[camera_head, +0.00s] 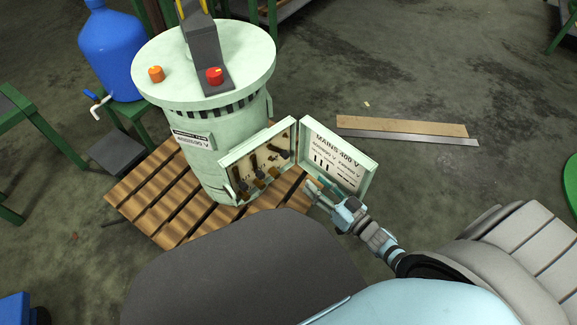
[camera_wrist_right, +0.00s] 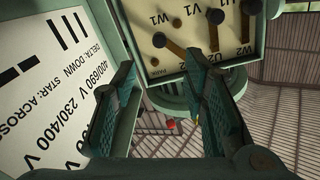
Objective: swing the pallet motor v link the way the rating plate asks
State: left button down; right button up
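The pale green motor (camera_head: 205,165) stands upright on a wooden pallet (camera_head: 150,205). Its rating plate (camera_head: 194,141) is small and seems to read 400/690 V. Its terminal box (camera_head: 262,160) is open, with several dark links on the cream board (camera_head: 272,158). In the right wrist view the board (camera_wrist_right: 180,58) shows W1, V1, U2 and PARK. Two links run straight up and down; a third (camera_wrist_right: 183,52) lies slanting toward the right fingertip. My right gripper (camera_head: 316,187) is open and empty before the board, also in the wrist view (camera_wrist_right: 165,78).
The box door (camera_head: 337,158) is swung open at the right, close beside my right gripper, and reads MAINS 400 V. In the wrist view the door card (camera_wrist_right: 45,90) reads DELTA: DOWN, STAR: ACROSS. A board and metal strip (camera_head: 405,130) lie on the floor.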

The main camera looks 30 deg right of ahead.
jog(key=b, duration=0.2)
send_near(287, 157)
jog(key=w, duration=0.3)
jog(key=x, duration=0.2)
jog(key=b+x, duration=0.1)
jog(key=x, duration=0.1)
jog(key=b+x, duration=0.1)
jog(key=x, duration=0.1)
jog(key=shift+a+f, duration=0.2)
jog(key=shift+a, duration=0.15)
jog(key=shift+w+r, duration=0.1)
jog(key=shift+w, duration=0.2)
pick_arm(q)
notch_tip(287, 157, up, 9)
jog(key=w+d+m, duration=0.1)
jog(key=shift+g, duration=0.3)
pick_arm(e)
grip_shut()
pick_arm(q)
jog(key=shift+w+r, duration=0.1)
